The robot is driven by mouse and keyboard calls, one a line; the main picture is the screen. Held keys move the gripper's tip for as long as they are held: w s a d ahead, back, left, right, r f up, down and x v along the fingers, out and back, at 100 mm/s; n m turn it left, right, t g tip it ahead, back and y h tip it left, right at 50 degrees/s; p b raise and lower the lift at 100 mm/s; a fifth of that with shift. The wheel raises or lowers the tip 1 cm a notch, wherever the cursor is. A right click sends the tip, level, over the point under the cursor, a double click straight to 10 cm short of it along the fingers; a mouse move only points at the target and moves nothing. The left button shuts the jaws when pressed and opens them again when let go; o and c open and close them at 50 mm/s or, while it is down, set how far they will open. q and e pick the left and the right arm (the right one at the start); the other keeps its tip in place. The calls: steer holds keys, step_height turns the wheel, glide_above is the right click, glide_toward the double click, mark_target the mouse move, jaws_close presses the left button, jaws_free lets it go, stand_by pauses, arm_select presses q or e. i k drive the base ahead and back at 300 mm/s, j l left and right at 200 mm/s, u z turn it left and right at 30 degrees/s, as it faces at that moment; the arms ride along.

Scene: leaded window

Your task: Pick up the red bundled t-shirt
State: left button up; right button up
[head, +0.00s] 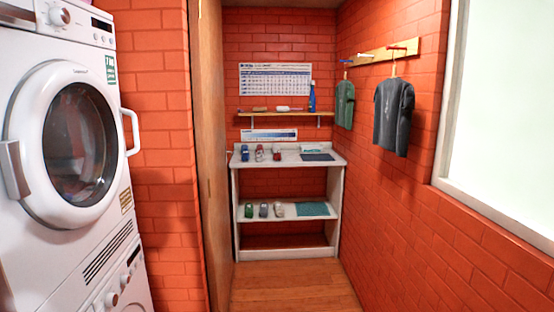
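Several small bundled items stand on the white shelf unit (240,185) at the far end of the narrow room. On its top, a red bundle (276,152) is at the right of a short row, beside a pale bundle (259,153) and a blue bundle (245,153). The red one looks like the bundled t-shirt, but it is small and its details cannot be made out. Neither of my grippers shows in the head view.
A white stacked washer and dryer (60,215) stands close on the left, beside a wooden door panel (210,140). A green shirt (345,104) and a dark shirt (393,115) hang on the right wall. The wooden floor (290,287) before the shelf unit is clear.

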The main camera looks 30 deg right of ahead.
mark_target(276, 155)
steer(key=i+l+u, duration=0.1)
steer(key=u, duration=0.2)
steer(key=l+u, duration=0.1)
steer(key=u, duration=0.2)
steer(key=i+l+u, duration=0.1)
steer(key=l+u, duration=0.95)
steer(key=l, duration=0.9)
steer(key=l+u, duration=0.15)
steer(key=l, duration=0.9)
steer(key=l+u, duration=0.15)
steer(key=l, duration=0.95)
steer(key=l+u, duration=0.15)
steer(key=l, duration=0.95)
steer(key=l+z, duration=0.3)
steer(key=l, duration=0.2)
steer(key=l+z, duration=0.3)
steer(key=l, duration=0.15)
